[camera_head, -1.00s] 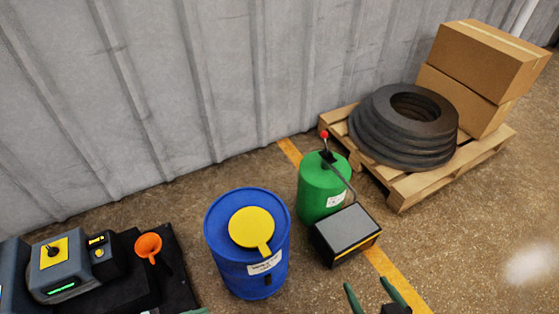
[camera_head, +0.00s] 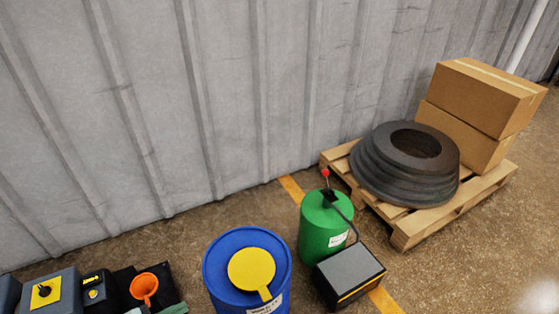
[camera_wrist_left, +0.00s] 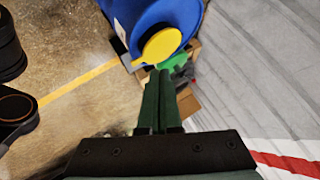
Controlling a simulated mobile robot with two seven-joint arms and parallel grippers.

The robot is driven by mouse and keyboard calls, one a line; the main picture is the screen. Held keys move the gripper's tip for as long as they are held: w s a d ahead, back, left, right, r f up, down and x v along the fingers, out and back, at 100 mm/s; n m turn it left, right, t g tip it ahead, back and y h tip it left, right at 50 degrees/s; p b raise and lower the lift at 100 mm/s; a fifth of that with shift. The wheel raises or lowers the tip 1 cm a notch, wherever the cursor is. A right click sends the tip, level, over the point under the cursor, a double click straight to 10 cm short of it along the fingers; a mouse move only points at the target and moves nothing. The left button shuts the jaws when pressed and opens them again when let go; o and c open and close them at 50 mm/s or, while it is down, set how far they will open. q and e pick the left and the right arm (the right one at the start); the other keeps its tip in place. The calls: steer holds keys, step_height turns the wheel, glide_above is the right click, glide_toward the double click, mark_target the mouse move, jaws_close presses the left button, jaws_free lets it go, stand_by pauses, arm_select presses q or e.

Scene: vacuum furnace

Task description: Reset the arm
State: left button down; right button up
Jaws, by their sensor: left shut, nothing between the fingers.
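My left gripper (camera_wrist_left: 158,100) shows in the left wrist view with its two dark green fingers together and nothing between them. The fingers point toward the blue drum with the yellow disc on it, apart from it as far as I can tell. The rest of that arm is out of the picture. My right gripper is in neither current view.
The blue drum (camera_head: 225,280) stands at the bottom centre. Right of it are a green canister (camera_head: 318,238) and a dark box (camera_head: 350,272). A wooden pallet (camera_head: 415,230) bears dark rings and cartons. A grey wall (camera_head: 230,90) closes off the back; floor is free at lower right.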

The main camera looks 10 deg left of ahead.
arm_select(q)
steer(key=d+r+n+t, duration=0.1)
steer(key=d+n+t, duration=0.1)
steer(key=d+n, duration=0.9)
steer(key=s+r+m+g+p, duration=0.1)
steer(key=s+r+p, duration=0.2)
steer(key=r+p, duration=0.8)
steer(key=p, duration=0.9)
steer(key=shift+s+a+g+y, duration=0.15)
steer(key=shift+s+g+y, duration=0.15)
steer(key=shift+s+y, duration=0.1)
arm_select(e)
steer(key=s+d+r+m+g+h, duration=0.1)
steer(key=s+r, duration=0.3)
steer(key=r, duration=0.6)
steer(key=shift+s+d+r+g, duration=0.3)
steer(key=shift+d+g, duration=0.1)
steer(key=shift+d, duration=0.2)
